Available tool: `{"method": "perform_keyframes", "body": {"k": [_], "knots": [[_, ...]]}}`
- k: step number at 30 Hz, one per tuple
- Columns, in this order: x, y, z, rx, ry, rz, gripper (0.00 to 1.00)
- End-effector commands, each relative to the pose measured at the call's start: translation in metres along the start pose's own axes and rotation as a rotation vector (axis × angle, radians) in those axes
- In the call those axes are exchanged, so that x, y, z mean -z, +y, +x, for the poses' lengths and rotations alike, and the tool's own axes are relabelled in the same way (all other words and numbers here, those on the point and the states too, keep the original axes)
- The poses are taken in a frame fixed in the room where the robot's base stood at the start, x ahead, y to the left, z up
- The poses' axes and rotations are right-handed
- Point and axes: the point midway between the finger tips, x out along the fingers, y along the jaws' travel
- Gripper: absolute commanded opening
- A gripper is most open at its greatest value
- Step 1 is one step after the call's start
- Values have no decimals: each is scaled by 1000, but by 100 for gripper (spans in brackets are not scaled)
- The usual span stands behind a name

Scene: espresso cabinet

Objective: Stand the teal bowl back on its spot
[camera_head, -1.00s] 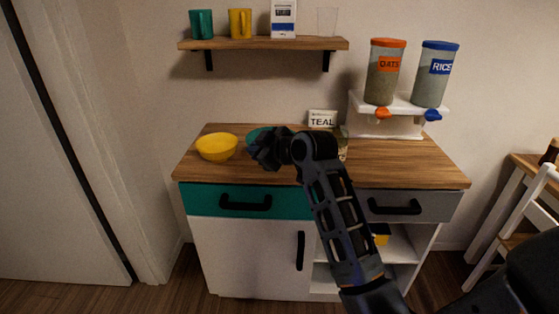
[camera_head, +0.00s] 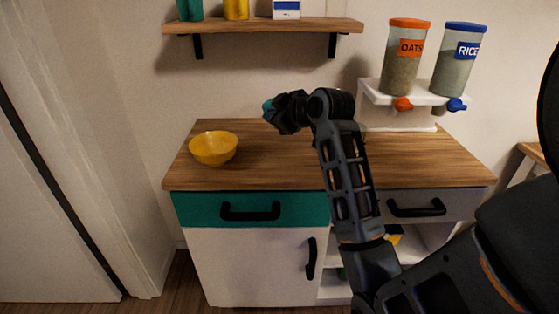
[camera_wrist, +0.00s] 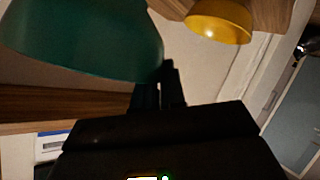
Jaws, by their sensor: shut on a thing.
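The teal bowl (camera_wrist: 85,35) fills the upper left of the wrist view. Only a sliver of it (camera_head: 267,106) shows in the head view, at the left of my gripper (camera_head: 279,112), which hides the remainder. My gripper also shows in the wrist view (camera_wrist: 168,88), with its fingers shut at the bowl's rim. It holds the bowl up over the back of the wooden countertop (camera_head: 265,160). The TEAL sign is hidden behind my arm.
A yellow bowl (camera_head: 213,149) stands on the counter's left and also shows in the wrist view (camera_wrist: 222,22). A wall shelf (camera_head: 270,25) hangs above. A white stand (camera_head: 400,115) with oats (camera_head: 402,65) and rice (camera_head: 458,62) dispensers is at right. The counter's left middle is clear.

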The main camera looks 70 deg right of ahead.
Motion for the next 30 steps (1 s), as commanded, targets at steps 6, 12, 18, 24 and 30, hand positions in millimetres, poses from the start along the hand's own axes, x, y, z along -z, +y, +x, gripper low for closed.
{"method": "perform_keyframes", "body": {"k": [6,12,18,24,30], "knots": [[-20,-13,10,1,-1,1,0],[-46,-30,24,0,-2,1,0],[-58,-37,31,-2,2,0,0],[-76,-48,39,0,-1,1,0],[-87,-56,46,-2,2,-1,0]]}}
